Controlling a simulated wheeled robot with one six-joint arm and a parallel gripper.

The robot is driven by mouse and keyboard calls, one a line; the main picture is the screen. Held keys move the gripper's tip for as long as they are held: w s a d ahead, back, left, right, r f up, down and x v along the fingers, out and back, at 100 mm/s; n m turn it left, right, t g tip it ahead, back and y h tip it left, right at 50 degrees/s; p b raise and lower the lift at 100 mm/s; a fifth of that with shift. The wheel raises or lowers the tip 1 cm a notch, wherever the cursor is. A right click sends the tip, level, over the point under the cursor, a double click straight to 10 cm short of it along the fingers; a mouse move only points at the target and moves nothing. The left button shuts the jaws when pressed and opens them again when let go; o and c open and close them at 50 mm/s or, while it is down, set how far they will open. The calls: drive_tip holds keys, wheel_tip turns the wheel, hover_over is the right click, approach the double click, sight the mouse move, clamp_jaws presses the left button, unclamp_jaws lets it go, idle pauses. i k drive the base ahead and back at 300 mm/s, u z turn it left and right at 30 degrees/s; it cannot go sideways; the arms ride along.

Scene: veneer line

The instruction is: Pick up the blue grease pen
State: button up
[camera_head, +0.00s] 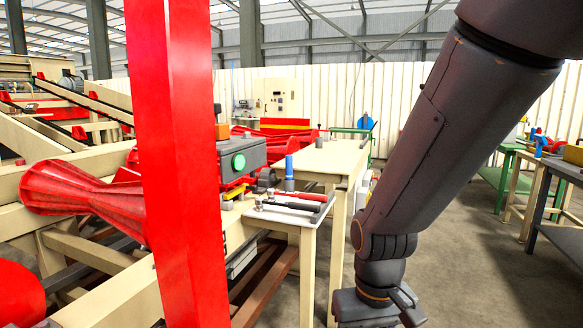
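A small upright blue cylinder (289,166), which may be the blue grease pen, stands on the cream bench (338,160), with a grey part below it. It is too small to identify surely. My arm comes down from the top right, and its end, my gripper (378,308), is at the bottom edge, right of and nearer than the bench. The fingertips are cut off or hidden, so their opening does not show. Nothing held is visible.
A red post (184,170) blocks part of the left view. Another workbench (562,168) stands right. Open floor (455,265) lies between.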

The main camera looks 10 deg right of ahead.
sight(289, 159)
drive_tip(key=z, duration=0.75)
drive_tip(key=i, duration=1.85)
drive_tip(key=u, duration=0.8)
